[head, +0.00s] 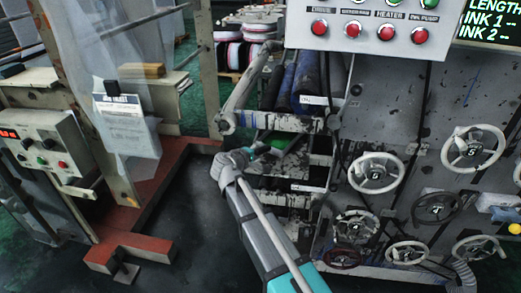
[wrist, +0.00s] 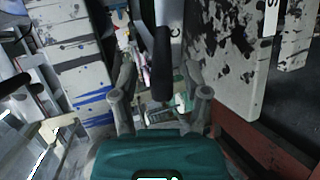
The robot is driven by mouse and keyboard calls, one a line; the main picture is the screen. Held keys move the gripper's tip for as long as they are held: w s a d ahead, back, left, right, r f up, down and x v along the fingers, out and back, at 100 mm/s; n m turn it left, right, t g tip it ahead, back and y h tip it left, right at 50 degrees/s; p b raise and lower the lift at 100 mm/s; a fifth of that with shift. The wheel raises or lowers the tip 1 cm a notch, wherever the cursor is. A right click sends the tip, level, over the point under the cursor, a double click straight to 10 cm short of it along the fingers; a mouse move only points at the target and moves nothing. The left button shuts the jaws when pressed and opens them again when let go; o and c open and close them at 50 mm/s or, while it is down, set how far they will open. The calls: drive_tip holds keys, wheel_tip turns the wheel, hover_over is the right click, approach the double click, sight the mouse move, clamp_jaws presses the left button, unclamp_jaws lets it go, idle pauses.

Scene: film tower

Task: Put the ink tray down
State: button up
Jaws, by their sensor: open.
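My gripper (head: 283,143) reaches into the side of a printing unit, at a shelf-like opening below a blue roller. In the wrist view my gripper (wrist: 160,72) is open, with its two fingers apart. A black rounded bar (wrist: 162,75) shows between the fingers, joined to a grey piece with a letter on it; I cannot tell whether the fingers touch it. A grey tray-like piece (head: 297,152) lies just beyond the gripper in the head view. I cannot tell for sure that either is the ink tray.
Handwheels (head: 375,172) and cables stick out right of the opening. A control panel with red buttons (head: 353,29) is above. A red floor frame (head: 130,248) and a control box (head: 45,143) stand at left. Dark floor lies between.

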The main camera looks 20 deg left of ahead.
drive_tip(key=p+v, duration=0.2)
drive_tip(key=v, duration=0.8)
drive_tip(key=shift+p, duration=0.4)
drive_tip(key=shift+w+f, duration=0.1)
drive_tip(key=w+d+f+m+g+h, duration=0.1)
drive_tip(key=w+d+f+m+g, duration=0.15)
drive_tip(key=d, duration=0.65)
drive_tip(key=w+d+f+m+g+h, duration=0.1)
drive_tip(key=d+f+m+g, duration=0.15)
drive_tip(key=d, duration=0.65)
drive_tip(key=w+d+f+m+g+h, duration=0.1)
drive_tip(key=w+d+f+m+g, duration=0.15)
drive_tip(key=d, duration=0.65)
drive_tip(key=s+d+f+m+g+y, duration=0.1)
drive_tip(key=s+d+m+g, duration=0.1)
drive_tip(key=d, duration=0.6)
drive_tip(key=s+d+f+m+g+y, duration=0.2)
drive_tip(key=s+d, duration=0.3)
drive_tip(key=d, duration=0.3)
drive_tip(key=s+d+f+m+g+y, duration=0.2)
drive_tip(key=s+d+m, duration=0.1)
drive_tip(key=d, duration=0.5)
drive_tip(key=shift+s+m, duration=0.35)
drive_tip(key=shift+m, duration=0.5)
drive_tip(key=shift+d+g, duration=0.15)
drive_tip(key=shift+g, duration=0.1)
